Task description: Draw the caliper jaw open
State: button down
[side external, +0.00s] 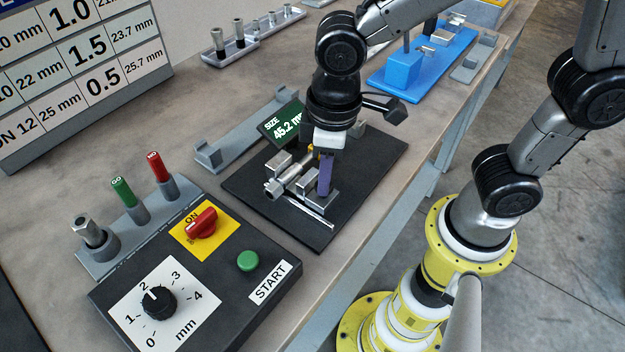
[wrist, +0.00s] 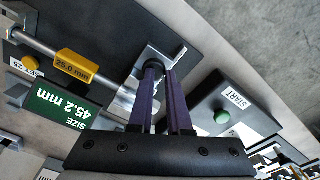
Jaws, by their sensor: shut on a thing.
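The caliper sits on a black base plate (side external: 235,183). Its green display (side external: 283,122) reads SIZE 45.2 mm, and it also shows upside down in the wrist view (wrist: 62,112). My gripper (side external: 324,188) points down over the plate with purple fingers. In the wrist view my gripper (wrist: 160,70) is shut at the silver caliper jaw (wrist: 126,97), on a small dark part of it mostly hidden by the fingertips. A silver rod (wrist: 32,42) carries a yellow block marked 25.0 mm (wrist: 78,65).
A control box with a red switch (side external: 201,221), a dial (side external: 158,300) and a green START button (side external: 248,261) stands in front left. GO (side external: 123,192) and NO (side external: 158,168) plugs stand behind it. A grey rail (side external: 245,139) and blue fixture (side external: 403,72) lie farther back.

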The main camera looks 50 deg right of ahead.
jog(key=shift+s+d+f+g, duration=0.35)
jog(key=shift+s+f+g, duration=0.05)
jog(key=shift+s+f, duration=0.4)
jog(key=shift+w+r, duration=0.15)
jog(key=shift+r, duration=1.7)
jog(key=shift+w+r, duration=0.1)
jog(key=shift+r, duration=1.7)
jog(key=shift+w+d+r+m, duration=0.1)
jog(key=shift+w+d+m, duration=0.1)
jog(key=shift+d+m, duration=0.1)
jog(key=s+d+r+m+t, duration=0.1)
jog(key=s+d+m+t, duration=0.1)
jog(key=d, duration=0.5)
jog(key=s+d+r+m+t, duration=0.1)
jog(key=s+d+m+t, duration=0.2)
jog(key=d, duration=0.4)
jog(key=shift+s+d+m+t, duration=0.15)
jog(key=shift+s+m+t, duration=0.2)
jog(key=shift+s, duration=0.5)
jog(key=shift+r, duration=0.15)
